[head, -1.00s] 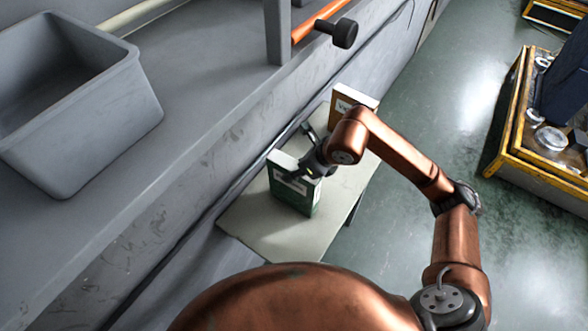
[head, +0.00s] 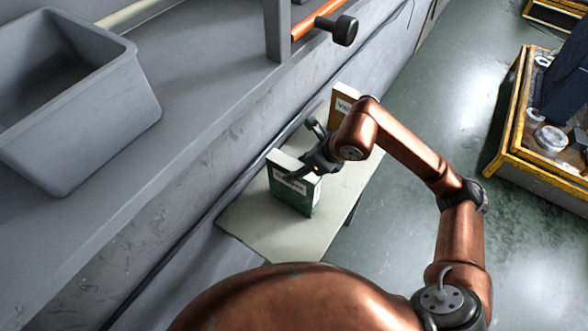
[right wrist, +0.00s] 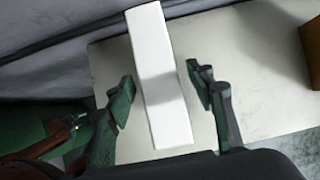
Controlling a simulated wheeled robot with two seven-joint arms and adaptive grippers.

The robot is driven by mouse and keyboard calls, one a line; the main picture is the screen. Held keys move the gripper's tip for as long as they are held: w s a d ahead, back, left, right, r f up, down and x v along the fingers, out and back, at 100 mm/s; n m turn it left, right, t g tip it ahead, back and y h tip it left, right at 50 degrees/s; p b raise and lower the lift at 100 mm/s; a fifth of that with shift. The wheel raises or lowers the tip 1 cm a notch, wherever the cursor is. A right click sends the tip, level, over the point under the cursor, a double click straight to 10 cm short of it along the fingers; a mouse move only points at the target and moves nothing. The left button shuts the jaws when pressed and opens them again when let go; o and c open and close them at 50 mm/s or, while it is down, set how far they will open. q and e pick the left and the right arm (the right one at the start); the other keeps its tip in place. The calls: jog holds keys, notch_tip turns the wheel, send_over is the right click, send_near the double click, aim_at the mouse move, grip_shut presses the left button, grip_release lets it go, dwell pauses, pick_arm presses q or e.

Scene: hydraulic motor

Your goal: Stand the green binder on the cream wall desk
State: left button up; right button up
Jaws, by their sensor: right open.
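The green binder (head: 293,190) stands upright on the cream wall desk (head: 278,236), its white top facing up in the head view. The right wrist view shows that white top (right wrist: 160,78) between the fingers, with the pale desk (right wrist: 262,60) around it. My right gripper (head: 300,152) is open at the binder's upper end. In the right wrist view its two fingers (right wrist: 160,98) lie on either side of the binder, with gaps to both. My left gripper is not in view.
A brown binder (head: 343,102) stands farther back on the desk. A grey bin (head: 95,120) sits on the grey bench at left. A yellow-edged crate (head: 515,120) stands on the green floor at right. The desk's near end is clear.

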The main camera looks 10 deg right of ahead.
jog(key=b+v, duration=0.1)
jog(key=v, duration=0.7)
jog(key=shift+s+d+r, duration=0.25)
jog(key=shift+s+r, duration=0.1)
jog(key=shift+r, duration=0.2)
